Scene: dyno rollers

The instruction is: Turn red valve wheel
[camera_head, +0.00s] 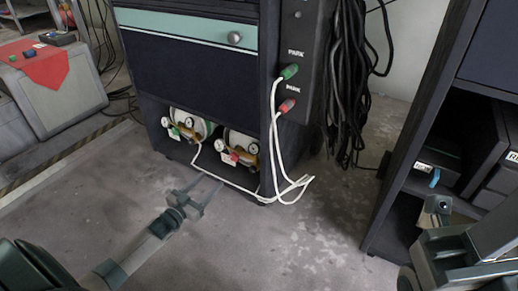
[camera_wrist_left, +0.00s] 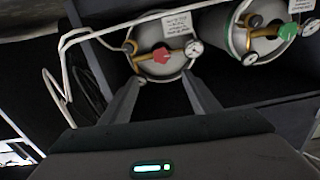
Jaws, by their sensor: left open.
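The red valve wheel (camera_head: 230,158) is on the front of the right-hand gas cylinder, low in the dark cabinet. In the left wrist view the red valve wheel (camera_wrist_left: 163,53) sits on a brass fitting beside a gauge, just beyond the fingertips. My left gripper (camera_head: 207,182) is open and empty, in front of the cylinders and apart from the wheel. Its spread fingers (camera_wrist_left: 163,85) point at that cylinder. My right arm (camera_head: 460,250) shows at the lower right; its fingers cannot be made out clearly.
A second cylinder with a green valve wheel (camera_wrist_left: 300,31) lies alongside. White hoses (camera_head: 275,150) run from the cabinet side down to the floor. Black cables (camera_head: 350,90) hang at the right. A dark shelf unit (camera_head: 425,120) stands right. The floor in front is clear.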

